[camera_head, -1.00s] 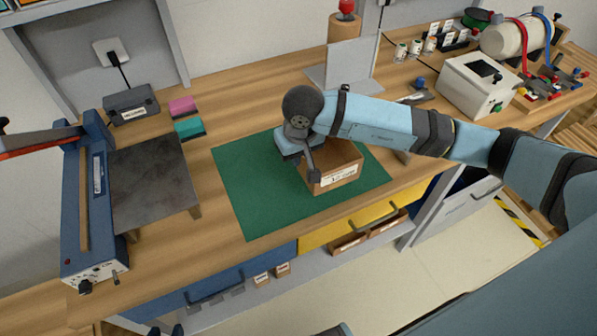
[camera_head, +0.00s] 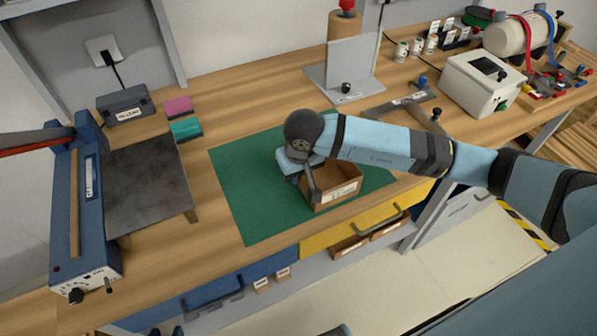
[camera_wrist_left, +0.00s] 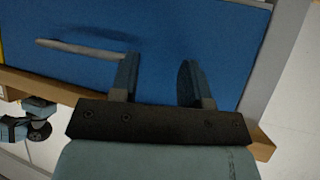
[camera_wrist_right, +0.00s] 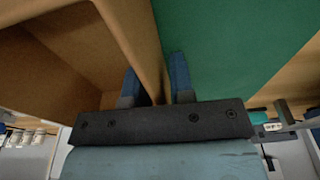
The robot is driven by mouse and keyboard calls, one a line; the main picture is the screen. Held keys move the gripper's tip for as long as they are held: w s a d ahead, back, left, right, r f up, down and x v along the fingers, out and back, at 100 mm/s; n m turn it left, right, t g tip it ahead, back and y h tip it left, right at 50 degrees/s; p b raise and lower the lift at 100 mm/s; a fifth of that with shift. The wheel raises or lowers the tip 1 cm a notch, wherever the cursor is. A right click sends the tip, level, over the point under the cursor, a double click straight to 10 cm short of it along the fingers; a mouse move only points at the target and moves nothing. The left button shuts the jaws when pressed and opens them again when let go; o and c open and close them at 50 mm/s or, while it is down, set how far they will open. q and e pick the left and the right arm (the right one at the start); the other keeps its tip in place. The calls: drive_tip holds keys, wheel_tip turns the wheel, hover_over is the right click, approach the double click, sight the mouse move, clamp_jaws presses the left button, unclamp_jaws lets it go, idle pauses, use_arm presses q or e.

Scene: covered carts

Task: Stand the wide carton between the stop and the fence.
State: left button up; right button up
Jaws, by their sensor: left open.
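The wide carton (camera_head: 333,194) is an open brown box with a white label, over the front part of the green mat (camera_head: 235,185). My right gripper (camera_head: 310,180) is shut on its left wall; in the right wrist view the carton wall (camera_wrist_right: 135,40) runs between the fingers (camera_wrist_right: 155,85). Whether the carton touches the mat is unclear. An upright grey plate on a base (camera_head: 350,62), apparently the fence, stands behind the mat. A low grey labelled bar (camera_head: 398,103), apparently the stop, lies right of it. My left gripper (camera_wrist_left: 158,80) is open and empty before a blue drawer front (camera_wrist_left: 220,30).
A blue-framed device (camera_head: 88,210) with a dark plate (camera_head: 150,185) stands at left. Pink (camera_head: 178,107) and teal blocks (camera_head: 186,129) lie beside it. A white box (camera_head: 480,82) stands at right. A yellow drawer (camera_head: 375,222) is below the front edge.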

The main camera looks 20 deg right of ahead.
drive_tip(key=shift+o, duration=0.3)
drive_tip(key=shift+r, duration=0.1)
drive_tip(key=shift+r+p, duration=0.35)
drive_tip(key=shift+p, duration=0.1)
drive_tip(key=r, duration=0.3)
drive_tip(key=s+r+b, duration=0.1)
drive_tip(key=r, duration=0.6)
drive_tip(key=shift+s+r+b, duration=0.25)
drive_tip(key=shift+s+b, duration=0.05)
drive_tip(key=shift+s+r, duration=0.1)
drive_tip(key=shift+r, duration=0.4)
drive_tip(key=shift+s+f, duration=0.1)
